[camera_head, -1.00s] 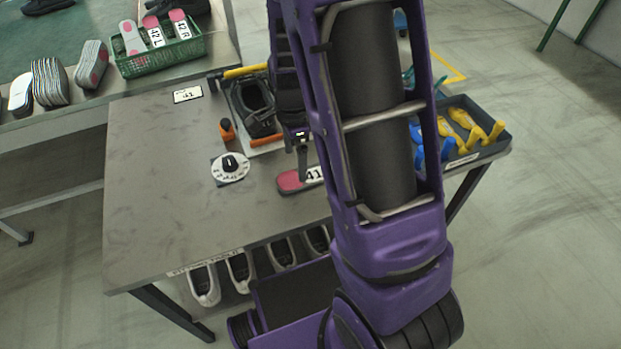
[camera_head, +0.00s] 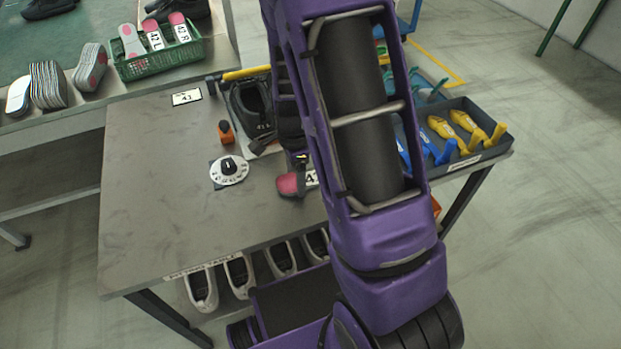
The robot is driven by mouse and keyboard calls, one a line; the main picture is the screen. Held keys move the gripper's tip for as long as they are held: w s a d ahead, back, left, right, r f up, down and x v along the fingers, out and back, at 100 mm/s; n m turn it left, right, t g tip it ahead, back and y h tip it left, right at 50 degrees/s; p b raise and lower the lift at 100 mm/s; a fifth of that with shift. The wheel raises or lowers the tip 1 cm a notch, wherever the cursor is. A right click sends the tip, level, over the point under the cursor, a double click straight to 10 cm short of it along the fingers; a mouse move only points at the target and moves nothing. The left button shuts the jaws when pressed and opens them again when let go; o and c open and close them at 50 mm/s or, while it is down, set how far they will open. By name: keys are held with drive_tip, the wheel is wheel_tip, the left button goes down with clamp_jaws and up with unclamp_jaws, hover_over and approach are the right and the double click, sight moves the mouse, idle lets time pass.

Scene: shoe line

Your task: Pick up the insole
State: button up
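The insole (camera_head: 289,185), with a pink end and a white number label, is on the grey table near its front right part. My purple arm hides its right portion. My gripper (camera_head: 299,176) is at the insole, over its middle between the pink end and the label. The fingers are small and partly hidden, so I cannot tell whether they are open or closed on it, or whether the insole is clear of the table.
A dial (camera_head: 229,170) and an orange bottle (camera_head: 226,131) stand left of the gripper. A black shoe (camera_head: 251,107) sits behind it. A grey tray (camera_head: 497,147) of yellow and blue pieces is at the right. The table's left half (camera_head: 150,190) is mostly clear.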

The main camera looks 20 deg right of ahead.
drive_tip(key=c, duration=0.7)
drive_tip(key=shift+r, duration=0.1)
drive_tip(key=shift+c, duration=0.2)
wheel_tip(320, 180, up, 10)
drive_tip(key=p, duration=0.2)
drive_tip(key=shift+s, duration=0.15)
